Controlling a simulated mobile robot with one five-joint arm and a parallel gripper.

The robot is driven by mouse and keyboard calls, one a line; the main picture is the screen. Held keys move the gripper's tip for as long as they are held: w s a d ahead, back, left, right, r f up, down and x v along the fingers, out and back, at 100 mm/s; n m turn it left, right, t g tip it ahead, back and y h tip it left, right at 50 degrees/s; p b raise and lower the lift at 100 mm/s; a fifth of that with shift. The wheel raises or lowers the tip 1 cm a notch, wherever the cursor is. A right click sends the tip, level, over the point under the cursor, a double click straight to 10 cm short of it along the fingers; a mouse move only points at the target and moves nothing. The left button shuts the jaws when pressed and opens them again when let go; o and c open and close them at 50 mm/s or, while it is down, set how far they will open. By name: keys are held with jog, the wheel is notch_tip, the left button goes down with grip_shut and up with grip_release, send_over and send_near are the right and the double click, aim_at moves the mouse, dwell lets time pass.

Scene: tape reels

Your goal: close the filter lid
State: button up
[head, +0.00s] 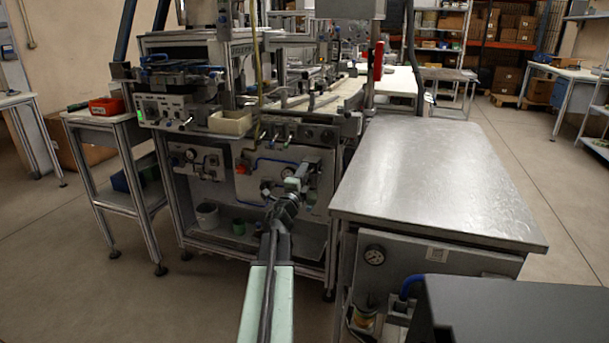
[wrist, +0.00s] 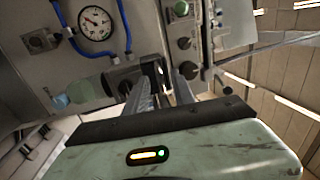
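My gripper (head: 297,178) reaches to the front panel of the machine (head: 255,165) in the head view, at the end of my pale green arm. In the wrist view my gripper (wrist: 163,80) has its two grey fingers apart, with a gap between them. A dark fitting (wrist: 124,76) on the grey panel is beside the left finger's tip; I cannot tell whether they touch. I cannot surely pick out the filter lid in either view, nor tell whether it is open or shut.
A pressure gauge (wrist: 96,23) and blue hoses (wrist: 93,57) are on the panel near my gripper. A metal-topped cabinet (head: 430,180) stands close on the right. A small side table (head: 95,115) with a red bin (head: 106,107) is left. Floor is clear at front left.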

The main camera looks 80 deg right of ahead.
jog(key=w+a+f+b, duration=0.1)
jog(key=a, duration=0.6)
jog(key=shift+a+f, duration=0.15)
jog(key=shift+a, duration=0.2)
